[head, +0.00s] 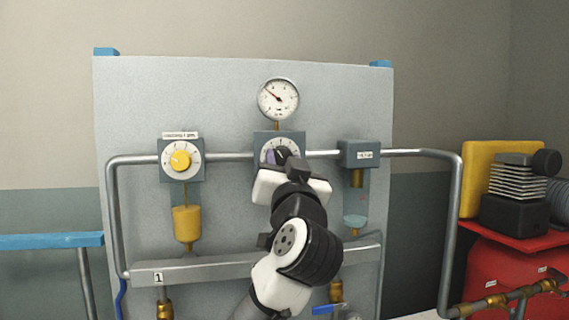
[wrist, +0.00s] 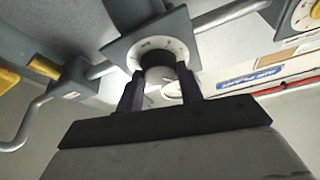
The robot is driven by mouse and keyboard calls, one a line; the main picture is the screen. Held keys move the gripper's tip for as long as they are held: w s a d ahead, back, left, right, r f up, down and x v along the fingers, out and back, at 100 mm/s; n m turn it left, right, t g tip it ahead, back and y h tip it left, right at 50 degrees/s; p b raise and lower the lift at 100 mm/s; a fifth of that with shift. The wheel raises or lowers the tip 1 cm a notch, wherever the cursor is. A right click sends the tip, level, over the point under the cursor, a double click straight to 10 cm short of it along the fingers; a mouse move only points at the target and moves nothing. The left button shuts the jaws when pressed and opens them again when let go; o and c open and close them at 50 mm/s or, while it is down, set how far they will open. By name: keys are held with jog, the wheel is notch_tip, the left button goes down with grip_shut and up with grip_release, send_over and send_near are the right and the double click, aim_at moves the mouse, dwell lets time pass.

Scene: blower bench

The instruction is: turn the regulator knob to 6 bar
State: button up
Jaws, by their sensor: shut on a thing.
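The regulator is a grey block with a white round dial (head: 292,143) at the middle of the panel, mostly behind my gripper. Its dark knob shows between my fingers in the wrist view (wrist: 160,74). My gripper (head: 279,157) faces the dial with one finger on each side of the knob, shut on it. The dial's marks are too small to read, and the knob's pointer is hidden. The round pressure gauge (head: 278,99) stands above the regulator, its needle pointing up and left; its numbers are not legible.
A second dial with a yellow knob (head: 180,160) is to the left, with a yellow bowl (head: 187,224) below. A grey filter block (head: 358,153) is close on the right. A metal pipe (head: 420,154) runs across the panel. A red tank (head: 500,271) stands at far right.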

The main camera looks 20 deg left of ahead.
jog(key=shift+m, duration=0.3)
jog(key=m+h, duration=0.1)
jog(key=m, duration=0.2)
jog(key=m+h+p, duration=0.1)
jog(key=m+h, duration=0.1)
jog(key=m, duration=0.1)
jog(key=shift+s+a+r+m+t, duration=0.1)
jog(key=shift+a+r+m+t, duration=0.05)
jog(key=shift+m+t, duration=0.15)
jog(key=m+h, duration=0.1)
jog(key=m, duration=0.1)
jog(key=m+h+p, duration=0.1)
jog(key=m+h, duration=0.1)
jog(key=m, duration=0.1)
jog(key=shift+r+m+g+p, duration=0.1)
jog(key=shift+m+g+p, duration=0.2)
jog(key=shift+g, duration=0.1)
jog(key=m+g+p, duration=0.1)
jog(key=m, duration=0.1)
jog(key=m+h+p, duration=0.1)
jog(key=m, duration=0.2)
jog(key=shift+r+m+g, duration=0.15)
jog(key=shift+m+g, duration=0.15)
jog(key=shift+g, duration=0.1)
jog(key=shift+m+g+p, duration=0.8)
jog(key=shift+m+p, duration=0.1)
jog(key=shift+m, duration=1.1)
jog(key=o, duration=1)
